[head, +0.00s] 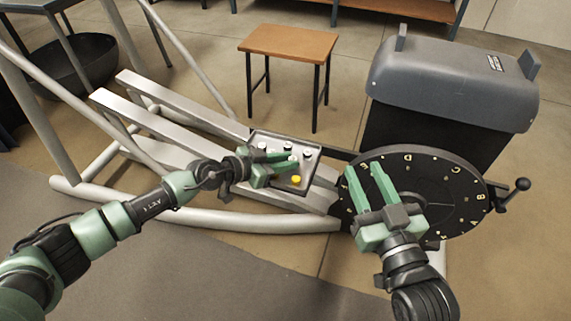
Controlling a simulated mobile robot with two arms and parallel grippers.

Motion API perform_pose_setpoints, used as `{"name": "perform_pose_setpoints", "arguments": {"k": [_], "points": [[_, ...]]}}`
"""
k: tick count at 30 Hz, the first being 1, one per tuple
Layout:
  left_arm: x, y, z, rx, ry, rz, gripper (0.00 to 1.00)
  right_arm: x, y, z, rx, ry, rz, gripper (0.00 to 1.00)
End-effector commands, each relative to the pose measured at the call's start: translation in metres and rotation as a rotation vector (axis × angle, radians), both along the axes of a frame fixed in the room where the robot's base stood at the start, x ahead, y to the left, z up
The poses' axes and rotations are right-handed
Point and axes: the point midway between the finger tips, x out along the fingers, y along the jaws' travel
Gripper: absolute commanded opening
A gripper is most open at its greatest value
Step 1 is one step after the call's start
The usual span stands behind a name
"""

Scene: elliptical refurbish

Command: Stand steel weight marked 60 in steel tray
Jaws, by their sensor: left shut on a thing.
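The steel tray (312,172) is a shallow grey tray on the metal frame, near the middle of the head view. Several small weights stand in it, including a pale steel one (307,154) at its right side. A yellow-topped piece (296,180) is near its front. My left gripper (294,164) reaches over the tray from the left and is shut on a small weight, mostly hidden by the fingers. No number can be read on any weight. My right gripper (363,170) is open and empty, in front of the black dial, right of the tray.
The black lettered dial (440,185) with a crank handle (515,192) stands right of the tray. A grey lidded bin (450,85) is behind it. A small wooden table (288,43) stands behind the tray. Silver rails (180,120) run to the left.

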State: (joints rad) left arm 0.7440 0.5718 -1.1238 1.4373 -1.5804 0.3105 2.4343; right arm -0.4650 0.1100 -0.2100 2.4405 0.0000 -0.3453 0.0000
Motion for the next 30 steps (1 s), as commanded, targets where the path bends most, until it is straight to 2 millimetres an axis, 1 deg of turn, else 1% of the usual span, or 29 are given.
{"name": "perform_pose_setpoints", "arguments": {"k": [4, 9, 10, 11, 23, 26, 30], "points": [[0.000, 0.000, -0.002, 0.000, 0.000, 0.000, 0.00, 0.000, 0.001, 0.008, 0.010, -0.039, 0.002, 0.36], [0.000, 0.000, -0.002, 0.000, 0.000, 0.000, 0.00, 0.000, 0.001, 0.008, 0.010, -0.039, 0.002, 0.36], [0.000, 0.000, -0.002, 0.001, 0.001, 0.000, 0.28, 0.000, 0.001, 0.008, 0.010, -0.039, 0.002, 0.36], [0.000, 0.000, -0.002, 0.001, 0.001, 0.000, 0.32, 0.000, 0.001, 0.008, 0.010, -0.039, 0.002, 0.36], [-0.001, 0.002, 0.000, 0.001, 0.001, 0.000, 0.32, 0.000, 0.001, 0.007, 0.007, -0.023, 0.002, 0.36], [-0.004, 0.007, 0.003, 0.001, 0.000, 0.001, 0.32, -0.001, -0.002, -0.009, -0.014, 0.056, -0.004, 0.36], [-0.012, 0.017, 0.009, 0.000, 0.002, 0.002, 0.32, -0.006, -0.008, -0.037, -0.052, 0.201, -0.014, 0.36]]}}
